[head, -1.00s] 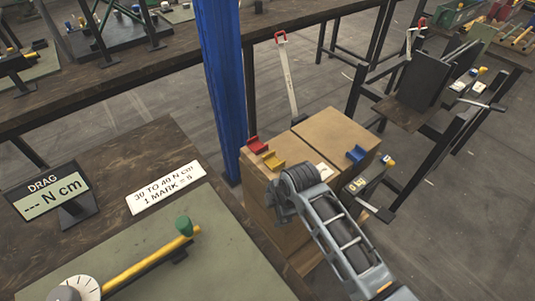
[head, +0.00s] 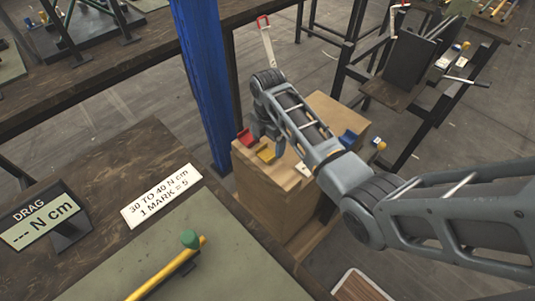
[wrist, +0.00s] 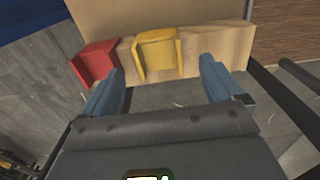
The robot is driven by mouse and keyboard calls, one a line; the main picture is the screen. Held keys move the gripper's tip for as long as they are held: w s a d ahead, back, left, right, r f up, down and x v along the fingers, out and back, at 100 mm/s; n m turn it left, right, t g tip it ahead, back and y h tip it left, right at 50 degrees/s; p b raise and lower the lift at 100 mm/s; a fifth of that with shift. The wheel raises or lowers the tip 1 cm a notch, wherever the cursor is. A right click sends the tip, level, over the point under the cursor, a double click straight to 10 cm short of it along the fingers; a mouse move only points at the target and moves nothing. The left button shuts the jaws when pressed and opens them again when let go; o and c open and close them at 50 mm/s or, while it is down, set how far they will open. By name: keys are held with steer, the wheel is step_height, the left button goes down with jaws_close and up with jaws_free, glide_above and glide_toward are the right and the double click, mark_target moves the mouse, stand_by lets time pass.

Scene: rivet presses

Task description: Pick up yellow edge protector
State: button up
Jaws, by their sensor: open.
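The yellow edge protector (head: 266,153) sits on the near left top edge of a cardboard box (head: 280,200). It also shows in the wrist view (wrist: 158,55), at the box edge beyond my fingertips and between their lines. My gripper (head: 270,136) is above the box by the yellow piece, partly hidden by my arm. In the wrist view its two blue fingers (wrist: 162,80) are spread apart with nothing between them. A red edge protector (head: 246,137) lies just left of the yellow one and also shows in the wrist view (wrist: 95,62).
A blue edge protector (head: 348,138) sits at the box's right side. A blue post (head: 208,80) stands close to the left. A wooden bench (head: 120,190) with a drag display (head: 42,215) is at front left.

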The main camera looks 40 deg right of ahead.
mark_target(268, 154)
steer(key=shift+w+f, duration=0.1)
steer(key=shift+f, duration=1.8)
steer(key=shift+c, duration=0.3)
steer(key=c, duration=1.1)
